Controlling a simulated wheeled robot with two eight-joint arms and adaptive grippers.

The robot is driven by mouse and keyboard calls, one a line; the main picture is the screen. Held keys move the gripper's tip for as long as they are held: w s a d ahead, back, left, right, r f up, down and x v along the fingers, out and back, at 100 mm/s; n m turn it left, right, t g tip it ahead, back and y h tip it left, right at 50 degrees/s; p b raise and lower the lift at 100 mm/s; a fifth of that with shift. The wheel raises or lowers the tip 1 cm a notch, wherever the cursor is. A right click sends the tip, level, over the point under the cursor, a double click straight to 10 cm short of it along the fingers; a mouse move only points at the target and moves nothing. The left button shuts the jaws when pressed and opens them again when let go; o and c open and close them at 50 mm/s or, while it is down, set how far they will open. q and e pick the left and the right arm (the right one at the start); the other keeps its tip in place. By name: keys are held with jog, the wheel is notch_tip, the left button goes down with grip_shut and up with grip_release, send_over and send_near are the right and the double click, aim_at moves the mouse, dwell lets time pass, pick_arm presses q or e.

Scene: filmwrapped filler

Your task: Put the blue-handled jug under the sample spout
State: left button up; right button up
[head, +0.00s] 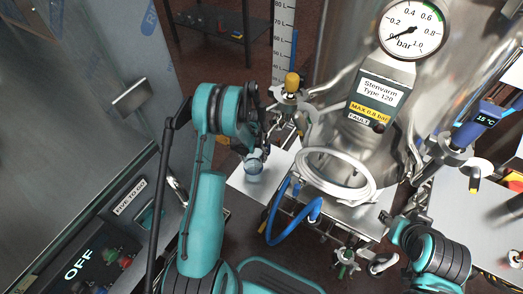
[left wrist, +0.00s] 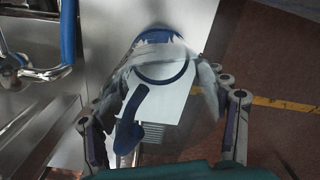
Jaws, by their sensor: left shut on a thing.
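The clear jug has a blue handle (left wrist: 130,125) and a blue band at its far end in the left wrist view. My left gripper (left wrist: 165,85) is shut on this jug, with a finger along each side of it. In the head view the jug (head: 254,174) is small and partly hidden by my left gripper (head: 256,153), over a pale plate left of the steel tank. A valve with a yellow knob (head: 291,82) sits above and right of the jug; I cannot tell whether it is the sample spout.
The steel tank (head: 335,95) with a pressure gauge (head: 412,30) stands at the right. A blue hose (head: 272,222) and a coiled white hose (head: 312,160) hang close right of the jug. The pale plate (head: 243,188) lies below the jug. A control cabinet (head: 85,262) stands at the lower left.

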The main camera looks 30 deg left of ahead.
pick_arm(q)
jog(key=shift+w+f, duration=0.15)
jog(key=shift+f, duration=0.1)
jog(key=f, duration=0.1)
jog(key=f+b, duration=0.1)
jog(key=f, duration=0.1)
jog(key=shift+s+b, duration=0.25)
jog(key=shift+b, duration=0.15)
jog(key=shift+w, duration=0.15)
jog(key=shift+c, duration=0.6)
jog(key=shift+r, duration=0.1)
jog(key=o, duration=1.3)
